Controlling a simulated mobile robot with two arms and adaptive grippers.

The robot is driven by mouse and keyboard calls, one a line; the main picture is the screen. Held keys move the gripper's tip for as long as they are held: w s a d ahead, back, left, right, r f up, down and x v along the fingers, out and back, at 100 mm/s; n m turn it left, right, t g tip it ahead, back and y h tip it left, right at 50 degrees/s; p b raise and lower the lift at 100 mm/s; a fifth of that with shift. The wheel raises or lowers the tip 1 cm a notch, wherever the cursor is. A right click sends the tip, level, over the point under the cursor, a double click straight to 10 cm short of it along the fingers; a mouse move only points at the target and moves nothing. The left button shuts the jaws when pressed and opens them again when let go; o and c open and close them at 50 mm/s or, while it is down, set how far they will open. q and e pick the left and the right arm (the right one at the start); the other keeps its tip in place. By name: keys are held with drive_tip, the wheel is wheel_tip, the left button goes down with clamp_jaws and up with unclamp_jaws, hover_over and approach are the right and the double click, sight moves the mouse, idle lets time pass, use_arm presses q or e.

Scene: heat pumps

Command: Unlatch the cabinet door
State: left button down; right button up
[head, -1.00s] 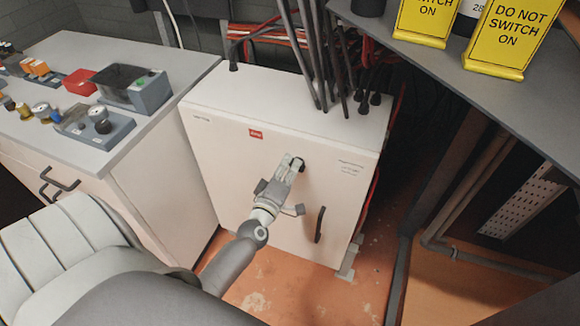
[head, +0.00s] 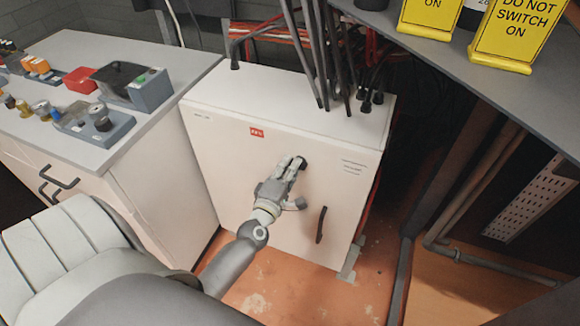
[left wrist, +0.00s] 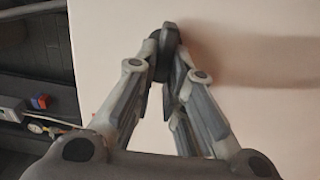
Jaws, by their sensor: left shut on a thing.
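The white cabinet (head: 235,180) stands on the floor with its door facing me and a small red label on it. A dark round latch knob (head: 302,163) sits on the upper middle of the door. My left gripper (head: 297,165) is shut on this knob. In the left wrist view, the fingertips (left wrist: 166,62) press around the dark knob (left wrist: 165,45) against the pale door (left wrist: 250,60). A dark vertical handle (head: 321,225) is lower right on the door, clear of the gripper. The door looks closed. My right gripper is not in view.
A workbench (head: 60,120) with switch boxes stands left of the cabinet. Dark cables (head: 318,60) rise from the cabinet's top. A grey shelf (head: 450,70) with yellow warning signs (head: 515,40) is at upper right. Orange floor (head: 280,280) is open before the cabinet.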

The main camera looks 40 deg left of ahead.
use_arm(q)
drive_tip(key=c, duration=1.5)
unclamp_jaws()
drive_tip(key=v, duration=1.2)
drive_tip(key=shift+d+f, duration=0.1)
